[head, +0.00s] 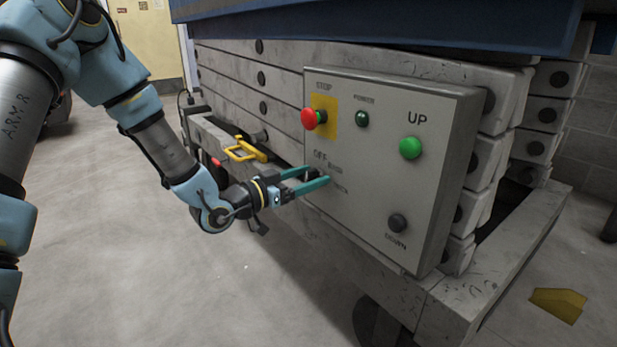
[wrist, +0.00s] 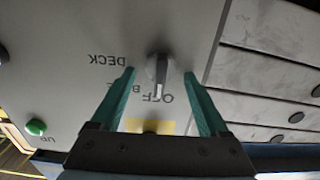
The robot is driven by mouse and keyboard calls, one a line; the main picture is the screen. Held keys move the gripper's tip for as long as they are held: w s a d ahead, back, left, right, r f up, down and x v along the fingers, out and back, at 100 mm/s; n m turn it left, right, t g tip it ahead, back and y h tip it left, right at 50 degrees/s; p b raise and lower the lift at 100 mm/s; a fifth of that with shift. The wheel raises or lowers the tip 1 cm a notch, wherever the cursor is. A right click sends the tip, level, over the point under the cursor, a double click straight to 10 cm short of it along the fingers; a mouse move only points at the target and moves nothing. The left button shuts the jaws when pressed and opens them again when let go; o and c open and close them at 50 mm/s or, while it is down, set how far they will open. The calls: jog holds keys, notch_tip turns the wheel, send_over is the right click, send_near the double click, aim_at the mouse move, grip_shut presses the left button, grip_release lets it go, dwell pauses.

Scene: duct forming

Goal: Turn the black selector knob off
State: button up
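The black selector knob (wrist: 157,68) is on the grey control panel, between my fingers in the wrist view. It looks dark grey there. Its pale-marked end points down the picture and overlaps the OFF lettering (wrist: 166,97). The DECK label (wrist: 107,60) is to its left, and a partly hidden label starting with B lies between. My gripper (wrist: 159,73) is open, with one teal finger on each side of the knob and gaps visible. In the head view, my gripper (head: 318,176) reaches the panel's left side and mostly hides the knob.
The control panel (head: 380,215) also carries a red stop button (head: 309,119) on a yellow plate, a dark green lamp (head: 362,119), a green UP button (head: 411,148) and a dark DOWN button (head: 397,222). A yellow handle (head: 245,150) sits left of the panel, near my wrist.

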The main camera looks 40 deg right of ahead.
jog(key=a+p, duration=0.1)
jog(key=a, duration=0.9)
jog(key=shift+w+a+p, duration=0.3)
jog(key=shift+a, duration=0.1)
